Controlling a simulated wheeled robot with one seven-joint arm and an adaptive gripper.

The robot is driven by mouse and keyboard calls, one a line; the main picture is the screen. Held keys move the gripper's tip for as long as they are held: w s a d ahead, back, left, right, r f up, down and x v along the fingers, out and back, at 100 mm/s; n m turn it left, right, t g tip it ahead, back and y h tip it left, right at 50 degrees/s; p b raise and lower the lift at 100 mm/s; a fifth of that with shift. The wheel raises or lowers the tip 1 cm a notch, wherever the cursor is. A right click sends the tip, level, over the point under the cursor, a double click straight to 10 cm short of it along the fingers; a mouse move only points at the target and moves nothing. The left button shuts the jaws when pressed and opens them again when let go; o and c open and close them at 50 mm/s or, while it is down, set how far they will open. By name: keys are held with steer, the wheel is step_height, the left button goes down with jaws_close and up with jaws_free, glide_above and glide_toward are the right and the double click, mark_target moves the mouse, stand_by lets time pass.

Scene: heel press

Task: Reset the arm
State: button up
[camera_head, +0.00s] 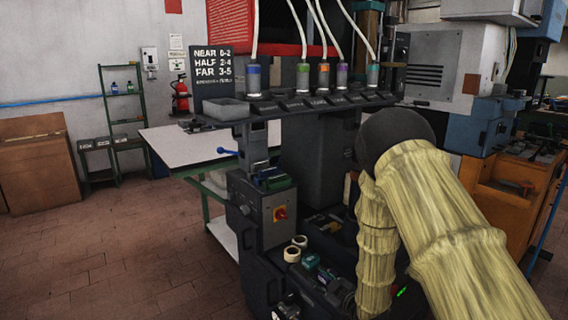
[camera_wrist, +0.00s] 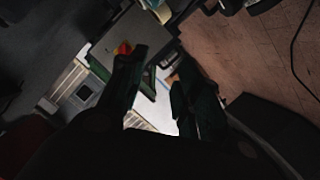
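My arm (camera_head: 420,200), in a ribbed pale yellow cover, fills the right of the head view and bends down beside the dark press machine (camera_head: 262,215). My gripper (camera_wrist: 160,85) shows in the wrist view as two dark fingers spread apart with a gap between them. I see nothing held in the gap; pale and green surfaces lie beyond it. In the head view the gripper is hard to make out against the dark parts low at the machine.
The machine carries a red switch (camera_head: 280,213), a blue-handled lever (camera_head: 228,151) and several tubed bottles (camera_head: 303,75) above. Two tape rolls (camera_head: 292,254) lie near its base. A white-topped table (camera_head: 185,145) stands behind. Brick floor at left (camera_head: 120,255) is clear.

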steer(key=s+d+f+m+g+h+b, duration=0.1)
steer(key=s+d+f+m+g+h, duration=0.1)
steer(key=s+f, duration=0.5)
steer(key=s+d+f+m+g+h+b, duration=0.1)
steer(key=s+d+f+m, duration=0.15)
steer(key=s+f, duration=0.45)
steer(key=s+d+f+m+g+h+b, duration=0.2)
steer(key=s+d+f+m+g, duration=0.15)
steer(key=s+f, duration=0.7)
steer(key=s+d+f+m+g+h+b, duration=0.15)
steer(key=s+f+g, duration=0.4)
steer(key=s, duration=0.85)
steer(key=s+d+f+m+g+b, duration=0.1)
steer(key=s+f+m+b, duration=0.15)
steer(key=s, duration=1.05)
step_height(320, 180, up, 16)
steer(key=p, duration=1.6)
steer(key=shift+d+p, duration=0.2)
steer(key=shift+p, duration=0.15)
